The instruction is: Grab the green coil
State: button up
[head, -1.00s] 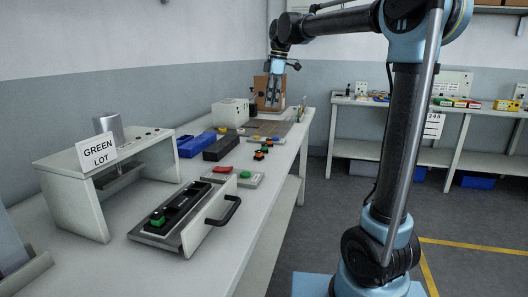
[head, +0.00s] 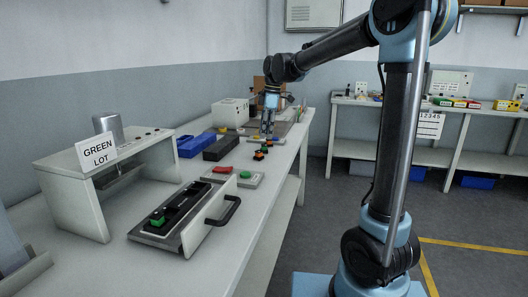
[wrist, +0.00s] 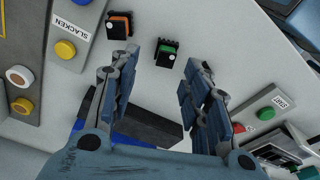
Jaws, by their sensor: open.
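My gripper (wrist: 163,68) is open and empty, its two fingers apart in the wrist view. A small green coil with a dark body (wrist: 167,51) lies on the pale bench top, just beyond and between the fingertips in that view; I see no contact. An orange coil (wrist: 120,25) lies to its left. In the head view my gripper (head: 267,130) hangs over the far part of the bench, near small dark-and-orange pieces (head: 260,155); the green coil there is too small to tell apart. Another green block (head: 157,218) sits in a black holder in the foreground.
A blue bin (head: 196,146) and a black bin (head: 221,148) stand left of the small pieces. A plate labelled SLACKEN (wrist: 72,30) with a yellow button borders the orange coil. A green button (wrist: 265,114) is at right. A GREEN LOT stand (head: 72,190) is nearer.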

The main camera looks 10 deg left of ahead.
aim_at(264, 148)
jog(key=shift+s+a+f, duration=0.15)
jog(key=shift+s+f, duration=0.05)
jog(key=shift+f, duration=1.05)
jog(key=shift+s+a+f, duration=0.1)
jog(key=shift+s+f, duration=0.1)
jog(key=shift+f, duration=1)
jog(key=c, duration=1)
